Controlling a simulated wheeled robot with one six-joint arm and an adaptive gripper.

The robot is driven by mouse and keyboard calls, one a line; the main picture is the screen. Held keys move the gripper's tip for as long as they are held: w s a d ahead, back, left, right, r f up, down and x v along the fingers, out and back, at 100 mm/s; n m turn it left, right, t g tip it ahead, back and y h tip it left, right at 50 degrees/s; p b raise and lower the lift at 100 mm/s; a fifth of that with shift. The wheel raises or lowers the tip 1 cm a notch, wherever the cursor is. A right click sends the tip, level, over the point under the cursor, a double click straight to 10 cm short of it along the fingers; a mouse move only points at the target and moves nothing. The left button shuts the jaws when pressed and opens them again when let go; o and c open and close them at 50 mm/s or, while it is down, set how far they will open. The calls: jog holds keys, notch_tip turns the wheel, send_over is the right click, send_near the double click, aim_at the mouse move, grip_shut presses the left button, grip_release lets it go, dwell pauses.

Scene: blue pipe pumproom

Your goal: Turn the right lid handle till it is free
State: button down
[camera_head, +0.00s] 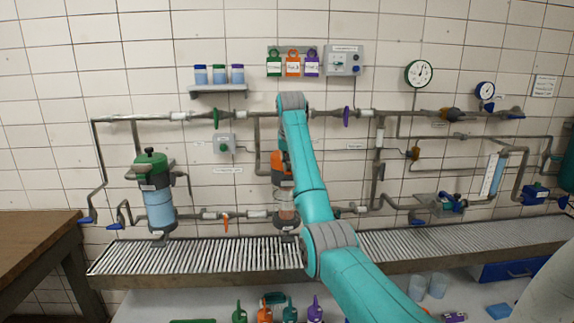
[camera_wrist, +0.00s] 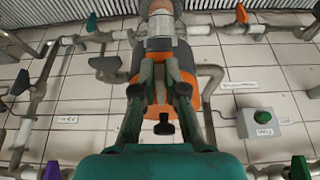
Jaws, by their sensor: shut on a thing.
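The orange-lidded vessel (camera_head: 277,161) stands on the slatted shelf, partly behind my teal arm. In the wrist view, which is upside down, its orange lid (camera_wrist: 192,100) shows behind my fingers, with the clear body (camera_wrist: 160,28) above. My gripper (camera_wrist: 162,72) has its two dark green fingers close together at the front of the lid, shut on a lid handle that the fingers mostly hide. A black knob (camera_wrist: 163,126) shows between the fingers, nearer the palm. In the head view my arm hides the gripper. I cannot tell how far the handle is turned.
Grey pipes run beside the vessel, with a purple valve (camera_head: 345,117) to its right and an orange valve (camera_head: 225,222) at lower left. A green-lidded vessel (camera_head: 155,200) stands at the left. A green-button box (camera_wrist: 262,120) is on the wall close by. The slatted shelf (camera_head: 430,242) is largely clear at right.

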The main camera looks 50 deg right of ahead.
jog(key=shift+s+d+n+t+y, duration=0.2)
jog(key=shift+d+n+y, duration=0.5)
jog(key=shift+n, duration=1.65)
jog(key=shift+s+d+n+t+y, duration=0.1)
jog(key=shift+d+n+t+y, duration=0.2)
jog(key=shift+n+y, duration=1.45)
jog(key=shift+s+d+n+t+y, duration=0.2)
jog(key=shift+d+n, duration=0.3)
jog(key=shift+n, duration=2.5)
jog(key=shift+w+d+n, duration=0.1)
jog(key=shift+n, duration=0.3)
jog(key=c, duration=1.2)
grip_release()
jog(key=shift+m, duration=0.3)
